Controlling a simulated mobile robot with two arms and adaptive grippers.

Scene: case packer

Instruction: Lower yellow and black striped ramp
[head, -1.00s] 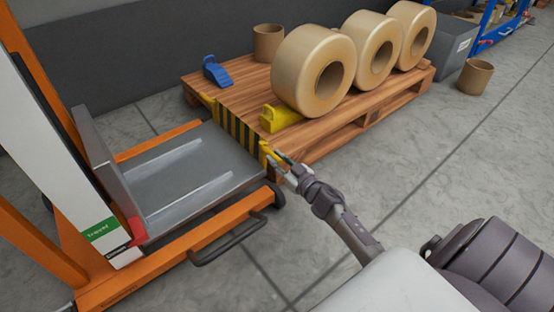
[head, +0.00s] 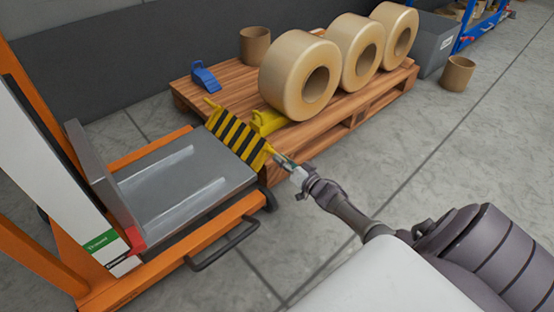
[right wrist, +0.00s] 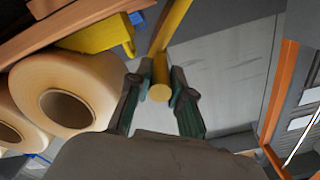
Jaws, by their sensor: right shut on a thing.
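The yellow and black striped ramp (head: 236,137) stands at the platform's edge facing the pallet. It is tilted, with its outer edge beside the pallet's near end. My right gripper (head: 279,160) is at the ramp's near outer corner. In the right wrist view the gripper (right wrist: 158,88) is shut on the yellow round bar (right wrist: 160,93) that sticks out from the ramp, seen end-on between the fingers. The grey platform (head: 187,178) of the orange lift joins the ramp's lower edge. My left gripper is not in view.
The wooden pallet (head: 345,133) bears large tan rolls (head: 297,76), a yellow wedge (head: 268,122), a blue wedge (head: 204,77) and a brown cardboard core (head: 254,45). Another core (head: 458,73) stands on the floor near a grey bin (head: 437,50).

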